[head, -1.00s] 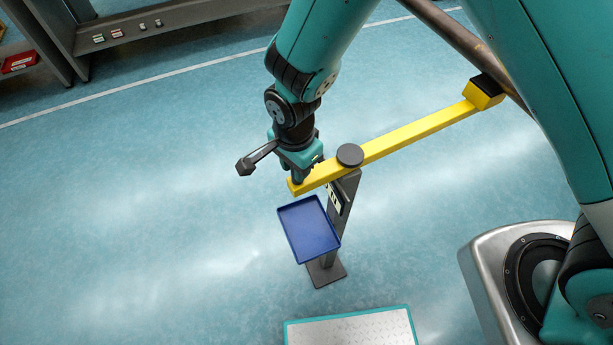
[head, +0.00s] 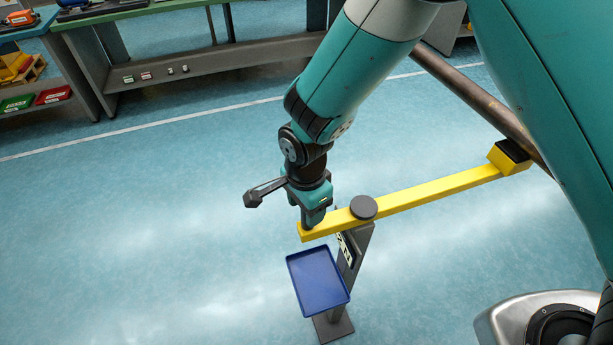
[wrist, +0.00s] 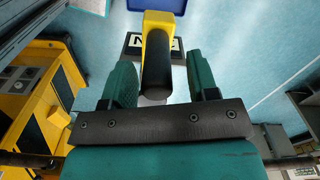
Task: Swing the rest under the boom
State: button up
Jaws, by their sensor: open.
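A yellow bar, which I take as the rest (head: 430,192), runs from my gripper to the right under a grey disc on a post (head: 352,265). Its far end is a yellow block with a black pad (head: 508,152). A brown pole, likely the boom (head: 475,95), slants past that block; they meet in the picture, but I cannot tell whether the pad is under it or touching. My gripper (head: 312,222) is at the bar's near left end. In the wrist view, its open fingers (wrist: 160,75) stand either side of a black handle (wrist: 157,62), with gaps on both sides.
A blue tray (head: 318,281) is mounted by the post, close below my gripper. A lettered plate (wrist: 133,42) shows behind the handle. Benches (head: 180,70) with small bins stand at the back left. The floor left of the post is clear.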

notch_tip(320, 180, up, 16)
jog(key=b, duration=0.3)
jog(key=shift+r, duration=0.15)
jog(key=shift+d, duration=0.1)
